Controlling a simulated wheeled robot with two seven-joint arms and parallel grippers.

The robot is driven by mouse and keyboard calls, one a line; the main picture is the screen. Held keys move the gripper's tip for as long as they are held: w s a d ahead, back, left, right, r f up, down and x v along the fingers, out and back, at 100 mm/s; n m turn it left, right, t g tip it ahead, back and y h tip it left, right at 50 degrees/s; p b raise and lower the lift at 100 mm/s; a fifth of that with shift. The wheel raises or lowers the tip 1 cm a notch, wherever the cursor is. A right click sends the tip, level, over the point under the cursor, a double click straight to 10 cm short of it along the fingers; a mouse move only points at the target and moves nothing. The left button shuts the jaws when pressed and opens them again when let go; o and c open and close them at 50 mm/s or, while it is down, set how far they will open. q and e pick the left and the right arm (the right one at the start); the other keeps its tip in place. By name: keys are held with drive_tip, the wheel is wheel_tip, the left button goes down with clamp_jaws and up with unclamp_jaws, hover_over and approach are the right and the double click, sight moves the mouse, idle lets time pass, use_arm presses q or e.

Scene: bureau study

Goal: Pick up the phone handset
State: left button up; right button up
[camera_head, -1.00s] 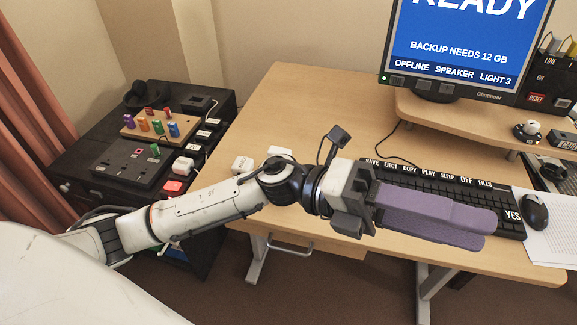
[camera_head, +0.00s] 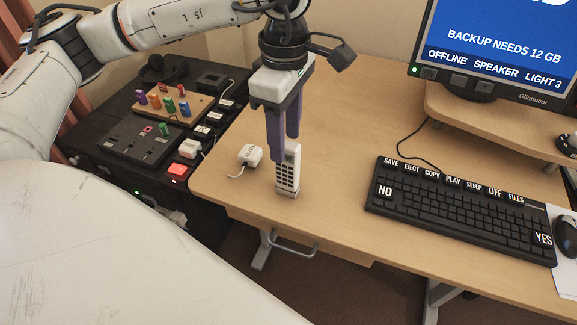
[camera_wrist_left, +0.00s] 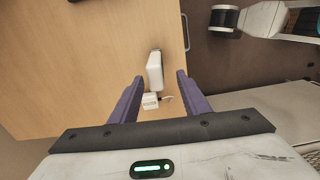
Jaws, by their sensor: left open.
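The phone handset (camera_head: 288,170) is white with a dark keypad and stands upright near the front left edge of the desk. My left gripper (camera_head: 284,150) points down over it with purple fingers, open. In the head view the fingers overlap the handset's upper part. In the left wrist view the handset (camera_wrist_left: 155,72) lies ahead of the gap between the open fingers (camera_wrist_left: 154,90), with nothing held. My right gripper is not in view.
A small white box (camera_head: 250,155) with a cable sits left of the handset. A black keyboard (camera_head: 460,208) and a monitor (camera_head: 490,45) are to the right. A dark cabinet (camera_head: 100,165) with coloured pegs and switches stands at left. The desk middle (camera_head: 345,130) is clear.

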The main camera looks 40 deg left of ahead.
sight(288, 158)
use_arm(q)
drive_tip(key=shift+w+a+f, duration=0.1)
drive_tip(key=shift+w+f, duration=0.1)
drive_tip(key=shift+f, duration=1.55)
drive_tip(key=shift+w+f, duration=0.2)
drive_tip(key=shift+f, duration=1.5)
clamp_jaws()
